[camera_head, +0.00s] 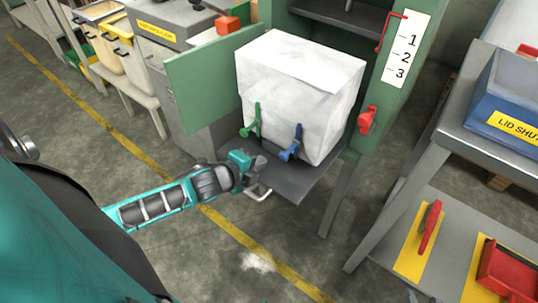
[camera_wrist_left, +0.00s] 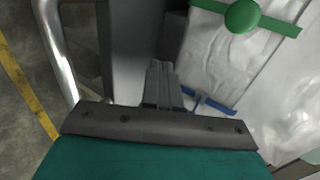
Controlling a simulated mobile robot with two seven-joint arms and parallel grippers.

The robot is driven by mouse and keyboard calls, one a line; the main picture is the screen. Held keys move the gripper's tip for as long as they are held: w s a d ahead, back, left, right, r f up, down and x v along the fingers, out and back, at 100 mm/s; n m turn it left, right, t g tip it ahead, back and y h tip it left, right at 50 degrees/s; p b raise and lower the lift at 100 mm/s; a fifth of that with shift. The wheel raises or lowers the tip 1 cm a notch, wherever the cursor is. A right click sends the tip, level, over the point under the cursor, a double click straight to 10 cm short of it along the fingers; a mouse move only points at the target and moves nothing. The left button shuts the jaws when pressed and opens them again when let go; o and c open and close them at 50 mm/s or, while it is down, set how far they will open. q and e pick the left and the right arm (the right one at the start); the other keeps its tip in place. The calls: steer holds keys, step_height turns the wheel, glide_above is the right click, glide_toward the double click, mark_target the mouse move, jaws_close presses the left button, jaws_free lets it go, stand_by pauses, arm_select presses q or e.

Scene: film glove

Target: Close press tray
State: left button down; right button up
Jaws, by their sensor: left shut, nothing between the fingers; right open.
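The press tray (camera_head: 307,182) is a dark grey plate pulled out of the green press (camera_head: 385,90). A large white block (camera_head: 300,90) with a green clamp (camera_head: 251,120) and a blue clamp (camera_head: 292,145) on its front stands on it. A pale bar handle (camera_head: 258,192) sticks out at the tray's front. My left gripper (camera_head: 258,163) is shut and empty, at the tray's front edge close to the handle and below the block. In the left wrist view its closed fingers (camera_wrist_left: 163,85) lie right of the metal handle (camera_wrist_left: 62,50); contact with the tray is unclear. My right gripper is out of view.
A green door (camera_head: 215,80) stands open on the press's left. A red latch (camera_head: 367,120) is on its right post. A grey bench (camera_head: 450,120) with a blue box (camera_head: 508,105) stands at right.

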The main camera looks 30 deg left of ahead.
mark_target(276, 150)
arm_select(q)
steer(key=w, duration=0.3)
steer(key=shift+w+d+f, duration=0.15)
steer(key=shift+w+f, duration=0.2)
steer(key=shift+w+b, duration=0.3)
steer(key=shift+w, duration=0.35)
arm_select(e)
steer(key=shift+w+a, duration=0.25)
steer(key=shift+a, duration=0.15)
